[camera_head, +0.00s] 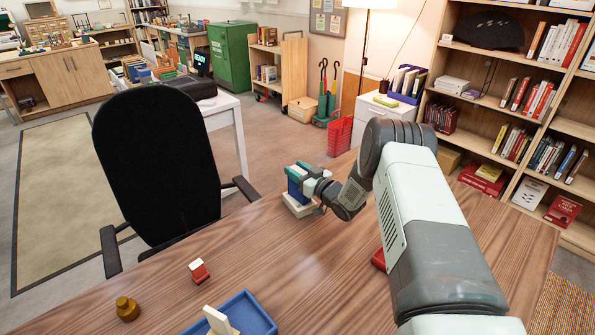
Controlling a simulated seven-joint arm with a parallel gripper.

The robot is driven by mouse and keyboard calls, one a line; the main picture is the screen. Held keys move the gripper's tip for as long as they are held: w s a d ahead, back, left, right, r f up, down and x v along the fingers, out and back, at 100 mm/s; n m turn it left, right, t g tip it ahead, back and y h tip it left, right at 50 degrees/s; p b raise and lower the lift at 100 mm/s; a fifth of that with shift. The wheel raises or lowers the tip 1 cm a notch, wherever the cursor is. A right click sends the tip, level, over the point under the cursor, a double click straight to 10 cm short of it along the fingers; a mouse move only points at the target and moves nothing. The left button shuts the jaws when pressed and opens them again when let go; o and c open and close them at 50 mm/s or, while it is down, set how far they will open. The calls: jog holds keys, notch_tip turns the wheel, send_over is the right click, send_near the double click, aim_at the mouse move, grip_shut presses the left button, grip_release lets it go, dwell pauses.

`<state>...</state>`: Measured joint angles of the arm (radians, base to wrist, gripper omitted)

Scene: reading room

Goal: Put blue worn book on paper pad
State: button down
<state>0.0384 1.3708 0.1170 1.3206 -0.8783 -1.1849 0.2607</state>
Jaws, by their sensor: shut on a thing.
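My gripper (302,175) is at the far edge of the wooden table, shut on the blue worn book (295,193). The book is partly hidden by the fingers and looks upright. A pale paper pad (299,210) lies directly below the book at the table's far edge. The book's lower end is at or just above the pad; I cannot tell whether they touch.
The wooden table (290,262) is clear in the middle. A red and white block (199,271), a brass-coloured weight (127,309) and a blue tray (262,318) holding a cream piece are at the front left. A red item (378,260) is partly behind my arm. A black chair (155,160) stands beyond the table.

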jog(key=c, duration=0.6)
grip_release()
jog(key=shift+f, duration=0.15)
